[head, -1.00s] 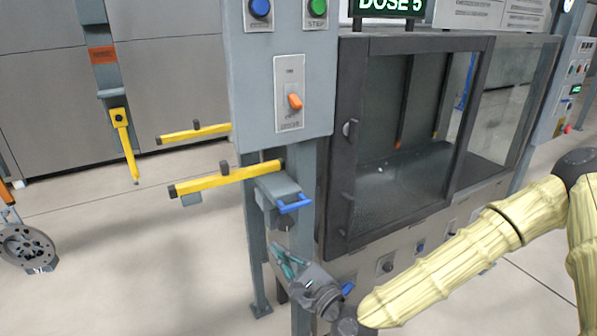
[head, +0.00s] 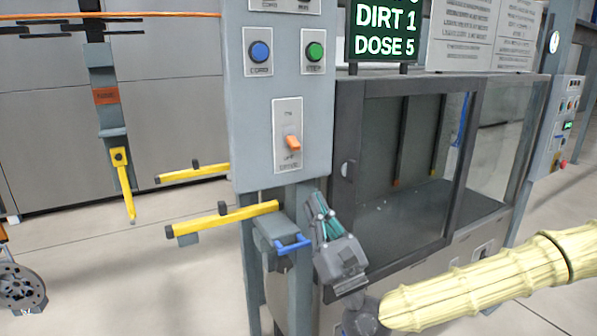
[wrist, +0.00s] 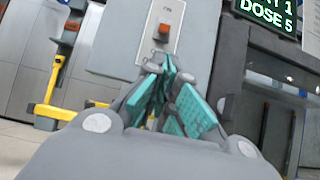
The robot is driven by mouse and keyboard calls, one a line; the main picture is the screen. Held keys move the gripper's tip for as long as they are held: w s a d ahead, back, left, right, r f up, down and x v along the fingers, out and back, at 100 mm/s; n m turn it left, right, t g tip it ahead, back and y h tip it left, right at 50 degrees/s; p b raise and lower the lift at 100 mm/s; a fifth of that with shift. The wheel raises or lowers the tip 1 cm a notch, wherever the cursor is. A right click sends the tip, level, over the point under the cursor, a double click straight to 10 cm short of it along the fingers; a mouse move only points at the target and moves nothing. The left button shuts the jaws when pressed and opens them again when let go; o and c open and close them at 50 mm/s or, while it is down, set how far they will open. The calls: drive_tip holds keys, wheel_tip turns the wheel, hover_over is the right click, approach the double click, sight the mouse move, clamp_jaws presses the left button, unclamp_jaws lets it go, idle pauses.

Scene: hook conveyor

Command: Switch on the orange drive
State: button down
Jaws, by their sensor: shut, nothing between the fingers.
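The orange drive switch (head: 293,143) is a small orange lever on a light plate (head: 288,118) on the grey control box (head: 250,105). The lever sits in the lower part of the plate, by the lower label; "ON" appears at the plate's top. My gripper (head: 318,206), with teal finger pads, is shut and empty, below and slightly right of the plate, pointing up. In the wrist view the orange lever (wrist: 164,31) shows just above my fingertips (wrist: 160,68), apart from them in the picture; the exact gap in depth cannot be told.
Blue (head: 260,51) and green (head: 315,51) buttons sit above the plate. Yellow bars (head: 222,219) and a blue handle (head: 292,243) stick out below the box. A dark-framed glazed cabinet (head: 405,150) stands close on the right. A display (head: 385,32) reads DIRT 1, DOSE 5.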

sight(293, 143)
drive_tip(key=shift+p+x, duration=2.35)
drive_tip(key=shift+x, duration=2.65)
drive_tip(key=shift+a, duration=0.1)
drive_tip(key=shift+s, duration=0.1)
